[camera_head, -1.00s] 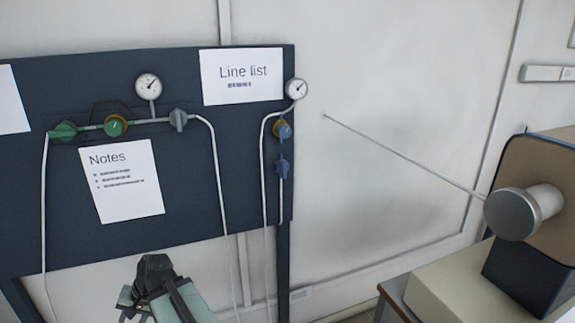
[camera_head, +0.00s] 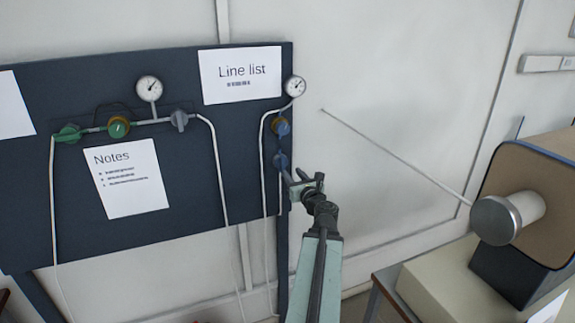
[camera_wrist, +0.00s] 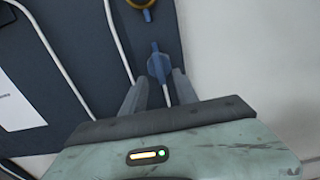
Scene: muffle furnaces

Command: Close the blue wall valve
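The blue wall valve (camera_head: 281,161) is a small blue handle on the right-hand pipe, near the right edge of the dark board. In the wrist view the valve (camera_wrist: 158,64) has its handle in line with the pipe. My gripper (camera_head: 297,181) is just below and to the right of the valve in the head view. In the wrist view my gripper (camera_wrist: 163,79) is open, with one finger on each side of the valve's lower part. I cannot tell whether either finger touches it.
A yellow and blue regulator (camera_head: 282,127) and a gauge (camera_head: 295,86) are above the valve. Left on the board (camera_head: 200,232) are a grey valve (camera_head: 180,120) and a green valve (camera_head: 68,133). A furnace (camera_head: 534,195) stands at the right.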

